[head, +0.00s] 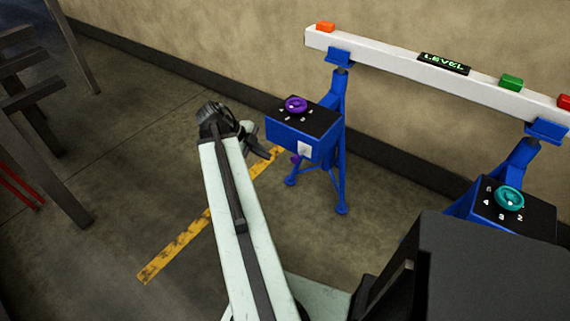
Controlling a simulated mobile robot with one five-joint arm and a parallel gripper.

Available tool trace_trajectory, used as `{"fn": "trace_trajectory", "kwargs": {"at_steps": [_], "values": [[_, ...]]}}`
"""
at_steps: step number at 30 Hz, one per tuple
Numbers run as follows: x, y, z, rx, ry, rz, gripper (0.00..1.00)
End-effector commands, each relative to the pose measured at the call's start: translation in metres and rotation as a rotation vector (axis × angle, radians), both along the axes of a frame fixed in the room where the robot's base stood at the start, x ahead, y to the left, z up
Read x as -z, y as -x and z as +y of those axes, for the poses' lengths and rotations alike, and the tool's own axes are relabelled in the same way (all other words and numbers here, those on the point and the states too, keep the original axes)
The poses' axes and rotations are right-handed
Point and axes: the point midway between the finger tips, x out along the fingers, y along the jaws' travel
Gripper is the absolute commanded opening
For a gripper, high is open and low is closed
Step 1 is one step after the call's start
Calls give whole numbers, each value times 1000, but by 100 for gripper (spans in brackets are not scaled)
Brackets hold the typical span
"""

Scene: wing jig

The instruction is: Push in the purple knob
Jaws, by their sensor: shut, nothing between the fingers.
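The purple knob (295,104) is a round dial on the black numbered top of a blue stand box (290,136). A smaller purple piece (296,159) shows below the box's front; I cannot tell what it is. My gripper (268,154) is dark and small in the head view, shut and empty. It appears just left of the blue box and lower in the picture than the knob. I see no contact with the knob.
A teal knob (509,198) sits on a second blue stand at right. A white beam (400,57) with a sign reading LEVEL (443,64) rests across both stands. Dark racks (40,120) stand at left. Floor with a yellow stripe (172,248) is open at left.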

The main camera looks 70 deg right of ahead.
Motion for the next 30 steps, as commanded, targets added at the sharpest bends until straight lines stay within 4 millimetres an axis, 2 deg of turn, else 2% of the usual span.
{"fn": "trace_trajectory", "kwargs": {"at_steps": [5,17,18,22,30], "values": [[19,8,-5,-1,-1,-1,0],[90,48,-35,-4,-3,-1,0],[82,48,-45,-4,-3,0,0],[79,53,-63,-5,-2,-1,0],[79,56,-73,-8,-4,-1,0]]}}
